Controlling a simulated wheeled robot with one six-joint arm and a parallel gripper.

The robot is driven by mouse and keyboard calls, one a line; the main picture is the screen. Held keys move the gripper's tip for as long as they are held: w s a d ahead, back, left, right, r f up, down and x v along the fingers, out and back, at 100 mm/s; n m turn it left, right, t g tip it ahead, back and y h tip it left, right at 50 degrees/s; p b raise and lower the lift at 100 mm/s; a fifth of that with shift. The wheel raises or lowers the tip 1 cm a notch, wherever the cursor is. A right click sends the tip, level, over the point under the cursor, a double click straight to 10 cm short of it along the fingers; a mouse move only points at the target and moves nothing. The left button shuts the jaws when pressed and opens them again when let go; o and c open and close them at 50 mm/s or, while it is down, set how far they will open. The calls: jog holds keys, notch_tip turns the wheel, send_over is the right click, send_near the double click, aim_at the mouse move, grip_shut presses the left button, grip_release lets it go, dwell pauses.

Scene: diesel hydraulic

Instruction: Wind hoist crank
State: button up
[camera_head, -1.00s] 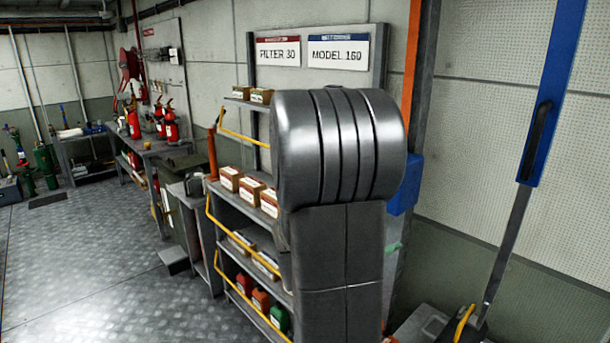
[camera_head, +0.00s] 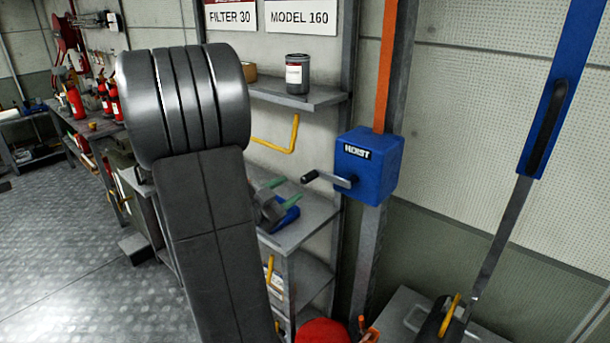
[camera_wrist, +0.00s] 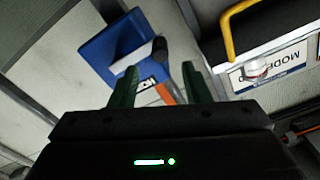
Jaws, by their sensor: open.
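The blue hoist box (camera_head: 368,168) is fixed to a post and carries a HOIST label. Its crank (camera_head: 325,178) sticks out to the left and ends in a black grip. My gripper (camera_head: 290,189) shows by its green fingers, left of and slightly below the grip; my arm hides part of it. It is open and empty, apart from the crank. In the wrist view the box (camera_wrist: 100,55) lies beyond the left finger. The black grip (camera_wrist: 160,48) shows beyond and between the fingertips of my gripper (camera_wrist: 158,68).
Grey shelving (camera_head: 310,212) stands behind and below my gripper. A dark filter can (camera_head: 297,74) stands on the upper shelf, above a yellow bar (camera_head: 293,135). A long blue-handled lever (camera_head: 540,120) rises at the right. A red object (camera_head: 322,331) shows at the bottom edge.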

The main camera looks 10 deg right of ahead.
aim_at(302, 181)
jog(key=p+x, duration=0.1)
jog(key=x, duration=0.7)
jog(key=shift+w+d+p, duration=0.1)
jog(key=shift+d+p, duration=0.05)
jog(key=shift+p, duration=0.15)
grip_shut()
